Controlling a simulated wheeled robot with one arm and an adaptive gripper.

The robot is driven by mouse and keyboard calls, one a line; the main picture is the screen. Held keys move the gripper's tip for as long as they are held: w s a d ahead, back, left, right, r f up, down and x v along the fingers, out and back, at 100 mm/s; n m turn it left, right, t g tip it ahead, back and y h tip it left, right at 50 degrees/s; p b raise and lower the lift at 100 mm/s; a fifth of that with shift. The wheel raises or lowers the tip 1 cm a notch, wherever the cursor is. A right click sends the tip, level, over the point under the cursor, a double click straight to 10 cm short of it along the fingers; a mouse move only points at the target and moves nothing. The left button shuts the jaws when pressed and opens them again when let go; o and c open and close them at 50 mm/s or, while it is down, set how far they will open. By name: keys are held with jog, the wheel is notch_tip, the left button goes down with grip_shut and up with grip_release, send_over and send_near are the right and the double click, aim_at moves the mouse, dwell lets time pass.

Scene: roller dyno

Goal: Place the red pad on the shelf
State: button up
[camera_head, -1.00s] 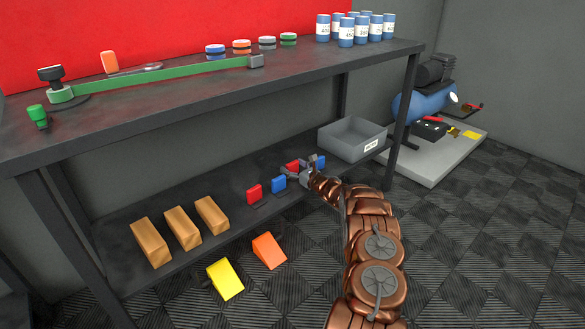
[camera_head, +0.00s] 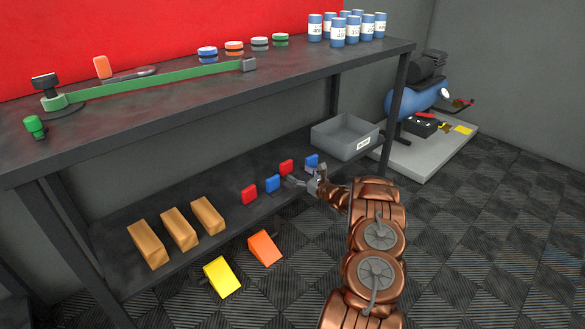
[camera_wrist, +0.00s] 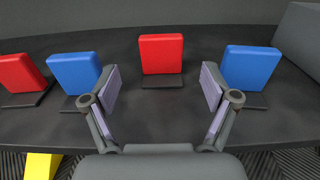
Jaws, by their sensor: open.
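Two red pads stand on the lower shelf (camera_head: 180,195), each upright on a small dark base. One red pad (camera_head: 286,167) is between two blue pads; in the wrist view this red pad (camera_wrist: 162,54) stands ahead, centred between the fingers. The other red pad (camera_head: 249,194) is further left and shows at the left edge of the wrist view (camera_wrist: 20,73). My gripper (camera_wrist: 158,90) is open and empty, its fingers apart and short of the middle red pad. In the head view my gripper (camera_head: 302,183) is at the shelf's front edge.
Blue pads flank the middle red pad, one left (camera_wrist: 75,72) and one right (camera_wrist: 250,67), close outside my fingers. A grey bin (camera_head: 345,137) stands at the shelf's right end. Wooden blocks (camera_head: 178,229) stand left. Yellow (camera_head: 222,277) and orange (camera_head: 264,248) wedges lie in front, low down.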

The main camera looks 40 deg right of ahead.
jog(key=shift+s+p, duration=0.4)
jog(key=shift+s, duration=1.7)
jog(key=shift+w+r+m, duration=0.25)
jog(key=shift+w+m, duration=0.15)
jog(key=shift+w, duration=0.1)
jog(key=w+r+m+g, duration=0.1)
jog(key=w+r+m+g+h, duration=0.1)
jog(key=m, duration=0.1)
jog(key=w+r+m+g+h, duration=0.1)
jog(key=w+r+m, duration=0.1)
jog(key=shift+a, duration=0.35)
jog(key=s+a+r+m+g+h, duration=0.25)
jog(key=a+r+m+g, duration=0.35)
jog(key=a+r+m, duration=0.4)
jog(key=s+a+r+m+g, duration=0.1)
jog(key=s+a+m+g, duration=0.1)
jog(key=s+a+m, duration=0.4)
jog(key=s+a+r+m+g, duration=0.1)
jog(key=s+a+m+g, duration=0.25)
jog(key=a, duration=0.55)
jog(key=s+a+r+m+g+y, duration=0.2)
jog(key=s+a+m, duration=0.3)
jog(key=s+a, duration=0.8)
jog(key=s+a+r+m+g+y, duration=0.2)
jog(key=s+a+m+g, duration=0.3)
jog(key=s+a, duration=0.8)
jog(key=s+y, duration=0.1)
jog(key=s, duration=0.7)
jog(key=shift+s+a, duration=0.25)
jog(key=shift+a, duration=0.1)
